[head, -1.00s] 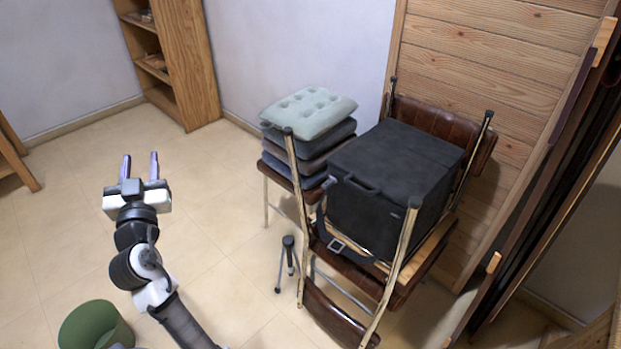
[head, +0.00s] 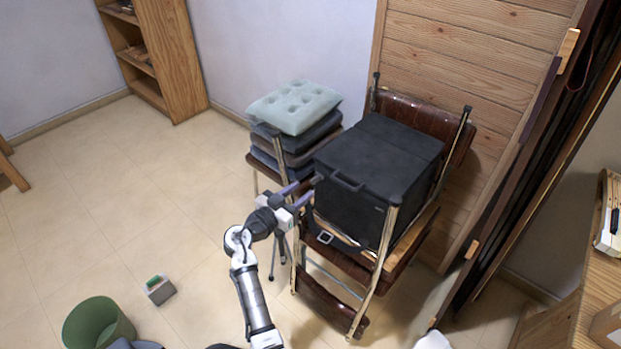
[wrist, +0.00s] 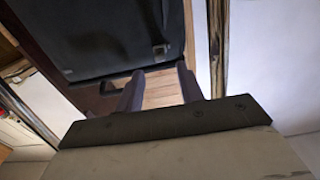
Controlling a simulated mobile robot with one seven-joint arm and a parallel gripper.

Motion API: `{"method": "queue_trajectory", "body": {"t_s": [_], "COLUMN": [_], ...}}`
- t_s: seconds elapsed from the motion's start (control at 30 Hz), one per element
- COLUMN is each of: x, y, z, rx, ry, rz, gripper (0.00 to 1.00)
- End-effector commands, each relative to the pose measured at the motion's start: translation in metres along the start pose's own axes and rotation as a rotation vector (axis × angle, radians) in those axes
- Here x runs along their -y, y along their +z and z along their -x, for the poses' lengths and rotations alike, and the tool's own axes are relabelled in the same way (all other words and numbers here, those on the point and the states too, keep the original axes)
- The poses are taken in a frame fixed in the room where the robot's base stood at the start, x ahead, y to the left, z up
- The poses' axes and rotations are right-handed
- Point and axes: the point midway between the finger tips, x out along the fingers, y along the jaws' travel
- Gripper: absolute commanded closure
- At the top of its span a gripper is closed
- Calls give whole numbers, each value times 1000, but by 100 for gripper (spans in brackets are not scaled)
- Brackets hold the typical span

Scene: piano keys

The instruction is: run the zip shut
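A black box-shaped bag (head: 365,170) with a handle (head: 345,181) on its near side sits on a brown chair (head: 335,262). A strap with a pale buckle (head: 325,238) hangs at its lower front. I cannot make out a zip or its pull. My gripper (head: 300,192) is at the bag's left side in the head view, fingers pointing towards it. In the wrist view the two fingers (wrist: 158,88) are apart with nothing between them. The bag (wrist: 110,40) fills the upper left there, with a small square fitting (wrist: 160,50) near its lower edge. Contact cannot be told.
A chair with stacked cushions (head: 295,106) stands close behind my gripper. Metal chair legs (head: 385,250) rise in front of the bag. A green bin (head: 95,322) and a small grey box (head: 160,290) are on the floor.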

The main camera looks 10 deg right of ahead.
Motion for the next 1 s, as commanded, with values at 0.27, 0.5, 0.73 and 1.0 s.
{"method": "queue_trajectory", "body": {"t_s": [0.27,0.5,0.73,1.0], "x": [1,1,1,1], "y": [-2,0,0,0], "z": [-43,-52,-52,-52], "rx": [0,0,0,0], "ry": [0,-2,-2,-2], "rz": [1,1,0,0], "gripper": [63,63,68,100]}}
